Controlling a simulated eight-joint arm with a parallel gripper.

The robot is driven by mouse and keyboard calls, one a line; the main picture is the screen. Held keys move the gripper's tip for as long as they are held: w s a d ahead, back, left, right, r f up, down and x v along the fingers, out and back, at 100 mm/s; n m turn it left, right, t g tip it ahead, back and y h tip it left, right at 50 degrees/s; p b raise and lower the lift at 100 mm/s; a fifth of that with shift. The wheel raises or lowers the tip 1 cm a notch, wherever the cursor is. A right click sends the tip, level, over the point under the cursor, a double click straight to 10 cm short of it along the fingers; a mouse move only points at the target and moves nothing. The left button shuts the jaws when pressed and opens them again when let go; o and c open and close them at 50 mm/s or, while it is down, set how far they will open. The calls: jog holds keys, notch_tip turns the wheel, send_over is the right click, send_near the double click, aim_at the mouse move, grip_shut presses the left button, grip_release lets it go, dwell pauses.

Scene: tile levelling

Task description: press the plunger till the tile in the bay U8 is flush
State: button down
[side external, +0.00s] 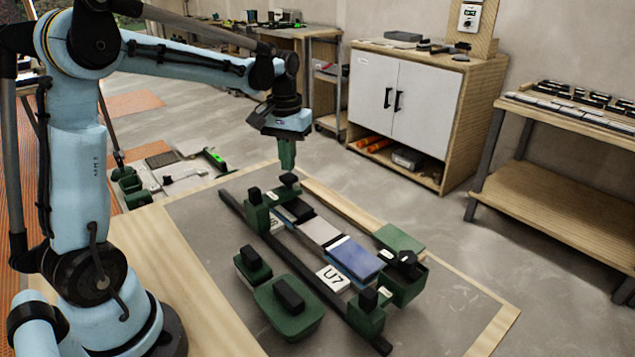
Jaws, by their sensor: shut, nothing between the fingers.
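My gripper (287,160) is shut and empty, pointing down. Its tip is just above a black knob (289,179) at the far end of the tile rig; I cannot tell if they touch. A row of tiles runs along the rig: a dark one (294,210) at the far end, a pale grey one (320,231) in the middle and a blue one (354,260) at the near end. The label U7 (333,279) lies beside the blue tile. Another label (275,222), near the far end, is partly hidden and I cannot read it. Whether the far tile is flush is not clear.
Green blocks with black knobs stand at the near end (366,316) and far left (257,213) of the dark rail (310,280). Two green blocks with black handles (288,310) lie left of the rail. A white cabinet (425,100) stands behind. The grey mat's near right is clear.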

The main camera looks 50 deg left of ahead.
aim_at(289, 178)
jog(key=shift+f, duration=1.3)
dwell(2.8)
dwell(0.7)
jog(key=shift+r, duration=3.55)
jog(key=shift+d, duration=0.1)
jog(key=shift+s+d+r, duration=0.1)
jog(key=shift+s+d, duration=0.1)
jog(key=shift+d, duration=0.15)
jog(key=s+d+f+m+t, duration=0.3)
jog(key=s+d+m+t, duration=0.3)
jog(key=s+d, duration=0.4)
jog(key=d+t, duration=0.1)
jog(key=d, duration=0.1)
jog(key=shift+d+f, duration=0.35)
jog(key=shift+f, duration=0.05)
